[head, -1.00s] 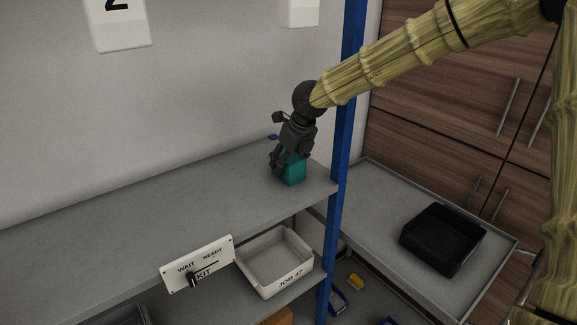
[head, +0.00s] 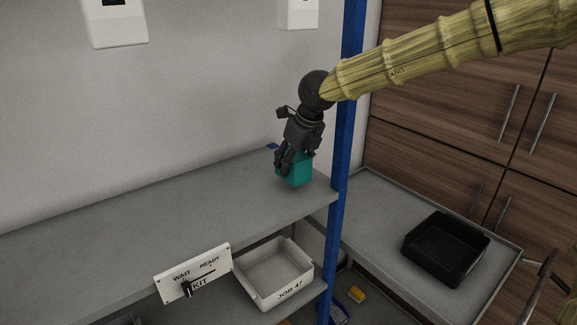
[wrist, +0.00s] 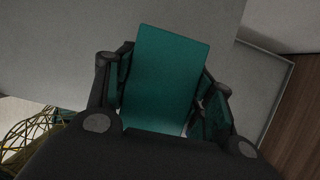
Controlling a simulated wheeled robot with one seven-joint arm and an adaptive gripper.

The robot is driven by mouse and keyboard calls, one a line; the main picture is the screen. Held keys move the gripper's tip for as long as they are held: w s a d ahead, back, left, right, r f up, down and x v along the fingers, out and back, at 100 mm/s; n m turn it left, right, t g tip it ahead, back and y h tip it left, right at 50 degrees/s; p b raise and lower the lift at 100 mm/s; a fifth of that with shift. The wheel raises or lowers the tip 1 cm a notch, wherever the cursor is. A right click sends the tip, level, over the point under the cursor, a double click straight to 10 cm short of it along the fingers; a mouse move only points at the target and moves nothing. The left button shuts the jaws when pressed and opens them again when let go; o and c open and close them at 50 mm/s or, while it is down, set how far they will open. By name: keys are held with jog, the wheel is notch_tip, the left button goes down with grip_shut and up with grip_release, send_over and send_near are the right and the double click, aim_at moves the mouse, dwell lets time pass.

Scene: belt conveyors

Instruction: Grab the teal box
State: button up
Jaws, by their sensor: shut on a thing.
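The teal box (head: 296,171) is at the right end of the upper grey shelf, near the blue post. My gripper (head: 291,158) comes down on it from above and is shut on it, with the fingers on its sides. In the wrist view the teal box (wrist: 168,75) fills the space between the two fingers of my gripper (wrist: 163,100). From the head view I cannot tell whether the box's bottom touches the shelf.
The grey shelf (head: 150,232) is clear to the left. A blue post (head: 342,170) stands close to the right. A black tray (head: 445,248) lies on the right-hand grey surface.

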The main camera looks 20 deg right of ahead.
jog(key=s+d+r+b, duration=0.1)
jog(key=s+d+b, duration=0.2)
jog(key=s, duration=1)
jog(key=shift+d+r, duration=0.2)
jog(key=shift+d, duration=0.1)
